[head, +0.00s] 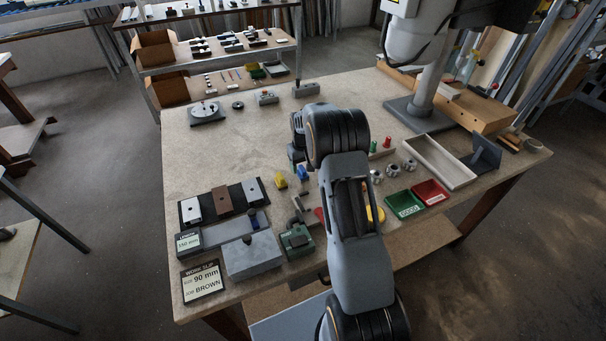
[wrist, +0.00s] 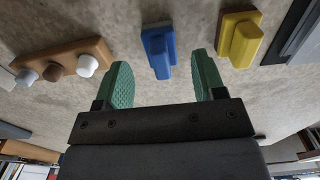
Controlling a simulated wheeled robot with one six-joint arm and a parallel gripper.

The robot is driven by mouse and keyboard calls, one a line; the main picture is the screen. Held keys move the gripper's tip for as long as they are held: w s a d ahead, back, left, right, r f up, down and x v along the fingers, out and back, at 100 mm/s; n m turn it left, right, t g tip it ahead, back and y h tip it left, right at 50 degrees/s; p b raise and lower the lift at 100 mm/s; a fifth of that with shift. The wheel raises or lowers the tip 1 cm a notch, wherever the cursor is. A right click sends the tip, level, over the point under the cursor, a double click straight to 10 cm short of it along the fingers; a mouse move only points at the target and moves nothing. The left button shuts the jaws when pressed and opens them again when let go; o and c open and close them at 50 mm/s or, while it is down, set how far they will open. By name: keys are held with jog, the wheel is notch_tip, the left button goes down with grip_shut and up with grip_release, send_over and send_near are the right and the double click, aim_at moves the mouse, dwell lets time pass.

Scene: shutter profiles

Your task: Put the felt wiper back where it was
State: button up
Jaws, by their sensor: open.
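Two small handled blocks lie on the bench, and I cannot tell which is the felt wiper. The blue block (head: 303,173) and the yellow block (head: 281,183) are close together near the middle of the bench. In the wrist view the blue block (wrist: 158,52) is ahead of the gap between my fingertips, on a thin pale base. The yellow block (wrist: 239,40) is to its right, on a brownish base. My gripper (wrist: 162,80) is open, its green fingers apart with nothing between them. In the head view my arm hides part of the bench around it.
A wooden holder with several knobs (wrist: 60,62) is left of the blue block in the wrist view. A grey block (head: 252,256), a green device (head: 296,240) and a sign (head: 202,281) stand at the front left. Green (head: 404,204) and red (head: 431,192) trays are right.

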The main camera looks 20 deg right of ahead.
aim_at(303, 169)
notch_tip(303, 169, up, 7)
jog(key=shift+f+b, duration=0.15)
jog(key=shift+b, duration=0.4)
jog(key=s+a+r+t, duration=0.2)
jog(key=s+a+r, duration=0.5)
jog(key=s+r, duration=0.45)
jog(key=s+a+t, duration=0.1)
jog(key=s+a, duration=0.1)
jog(key=s, duration=0.6)
jog(key=s+a+t, duration=0.1)
jog(key=s+a, duration=0.2)
jog(key=s, duration=0.5)
jog(key=shift+s, duration=0.4)
